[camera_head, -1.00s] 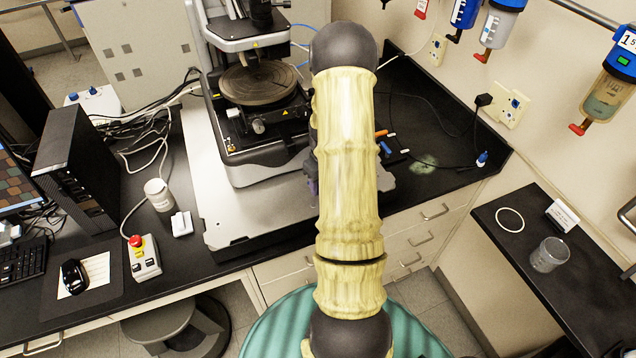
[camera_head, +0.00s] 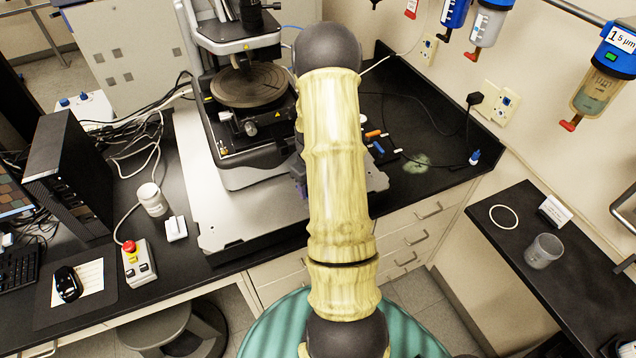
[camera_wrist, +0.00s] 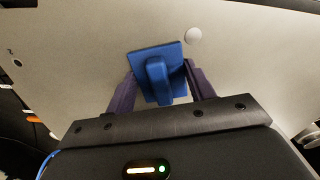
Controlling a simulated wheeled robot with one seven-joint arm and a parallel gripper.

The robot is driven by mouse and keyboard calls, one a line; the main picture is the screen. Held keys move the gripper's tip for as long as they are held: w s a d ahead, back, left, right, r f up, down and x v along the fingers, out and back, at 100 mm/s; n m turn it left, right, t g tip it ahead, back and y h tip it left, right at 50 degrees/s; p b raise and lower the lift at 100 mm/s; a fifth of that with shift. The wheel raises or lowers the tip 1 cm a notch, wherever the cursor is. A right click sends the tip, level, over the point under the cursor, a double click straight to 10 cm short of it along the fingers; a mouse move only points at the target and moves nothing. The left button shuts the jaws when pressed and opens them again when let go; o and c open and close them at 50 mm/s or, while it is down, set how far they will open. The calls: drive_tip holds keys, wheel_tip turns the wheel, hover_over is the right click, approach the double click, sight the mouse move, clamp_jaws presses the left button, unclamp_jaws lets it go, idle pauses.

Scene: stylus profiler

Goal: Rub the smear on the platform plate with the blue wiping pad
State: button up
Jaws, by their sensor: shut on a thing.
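In the wrist view my gripper (camera_wrist: 159,73) is shut on the blue wiping pad (camera_wrist: 170,52), gripping its raised block between two dark purple fingers. The square pad is over the grey platform plate (camera_wrist: 80,45); I cannot tell whether it touches. A pale round spot (camera_wrist: 193,35), which may be the smear, shows on the plate just beyond the pad's upper right corner. In the head view the plate (camera_head: 225,232) lies under the profiler. My arm hides the pad and nearly all of the gripper there.
The profiler (camera_head: 228,150) with its round stage (camera_head: 249,85) stands left of my arm. Small orange and blue items (camera_head: 375,140) and a pale green patch (camera_head: 416,163) lie on the black bench to the right. A control box with a red button (camera_head: 138,263) is at left.

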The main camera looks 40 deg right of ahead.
sight(284, 202)
drive_tip(key=shift+w+a+f, duration=0.1)
drive_tip(key=shift+w+a, duration=0.1)
drive_tip(key=shift+a, duration=0.6)
drive_tip(key=shift+a, duration=0.1)
drive_tip(key=shift+w+a+r, duration=0.1)
drive_tip(key=shift+w+a, duration=0.2)
drive_tip(key=shift+a, duration=0.45)
drive_tip(key=shift+w+a+r, duration=0.1)
drive_tip(key=shift+w+a, duration=0.15)
drive_tip(key=shift+a, duration=0.5)
drive_tip(key=shift+w+a+f, duration=0.1)
drive_tip(key=shift+w+a, duration=0.1)
drive_tip(key=shift+a, duration=0.65)
drive_tip(key=shift+w+a+f, duration=0.1)
drive_tip(key=shift+w+a, duration=0.1)
drive_tip(key=shift+a, duration=0.6)
drive_tip(key=shift+a, duration=0.15)
